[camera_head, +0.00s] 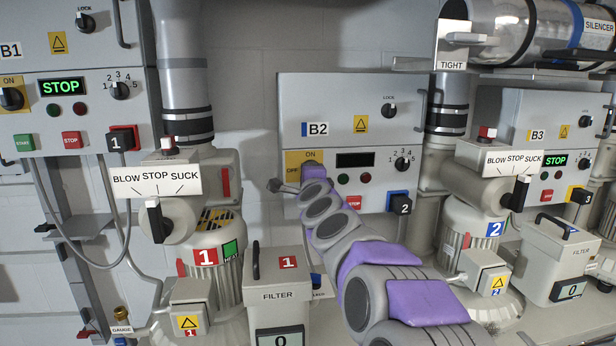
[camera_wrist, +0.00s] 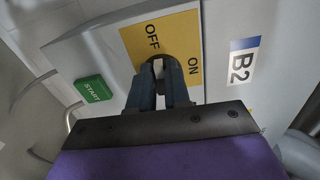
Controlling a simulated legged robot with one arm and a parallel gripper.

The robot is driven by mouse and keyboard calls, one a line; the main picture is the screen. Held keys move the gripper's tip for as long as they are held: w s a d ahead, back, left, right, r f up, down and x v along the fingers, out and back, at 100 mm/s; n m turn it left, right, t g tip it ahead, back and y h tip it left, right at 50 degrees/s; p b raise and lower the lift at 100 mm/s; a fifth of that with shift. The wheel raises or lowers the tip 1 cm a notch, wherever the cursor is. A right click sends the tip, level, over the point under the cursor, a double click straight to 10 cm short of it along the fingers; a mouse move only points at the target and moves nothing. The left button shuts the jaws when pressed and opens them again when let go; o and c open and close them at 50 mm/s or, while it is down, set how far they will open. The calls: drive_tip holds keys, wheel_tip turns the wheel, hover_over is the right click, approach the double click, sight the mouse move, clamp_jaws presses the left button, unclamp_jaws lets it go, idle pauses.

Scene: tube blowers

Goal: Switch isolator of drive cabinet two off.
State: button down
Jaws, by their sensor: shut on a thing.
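Drive cabinet two (camera_head: 290,105), labelled B2, is grey and hangs on the wall in the middle of the head view. Its isolator has a yellow plate (camera_head: 292,163) marked ON and OFF, which fills the upper middle of the wrist view (camera_wrist: 186,28). My gripper (camera_wrist: 160,70) is at this plate, with its two fingers shut on the dark round isolator knob (camera_wrist: 155,57). The fingers hide most of the knob, so I cannot tell its setting. The cabinet's display (camera_head: 355,160) is dark. In the head view my arm covers the knob and the OFF mark.
A green START button (camera_wrist: 93,88) is left of the gripper in the wrist view. A red STOP button (camera_head: 354,202) and blue connector (camera_head: 399,203) are right of my arm. Cabinet B1 (camera_head: 85,60) is left, B3 (camera_head: 520,115) right. A filter box (camera_head: 277,270) stands below.

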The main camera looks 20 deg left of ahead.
drive_tip(key=shift+s+a+f+n, duration=0.1)
drive_tip(key=shift+a+f+n, duration=0.1)
drive_tip(key=shift+f+n, duration=0.3)
drive_tip(key=c, duration=1.1)
unclamp_jaws()
drive_tip(key=shift+s+a+r, duration=0.1)
drive_tip(key=shift+r, duration=0.2)
drive_tip(key=shift+d, duration=0.2)
drive_tip(key=b+v, duration=0.4)
drive_tip(key=v, duration=1.3)
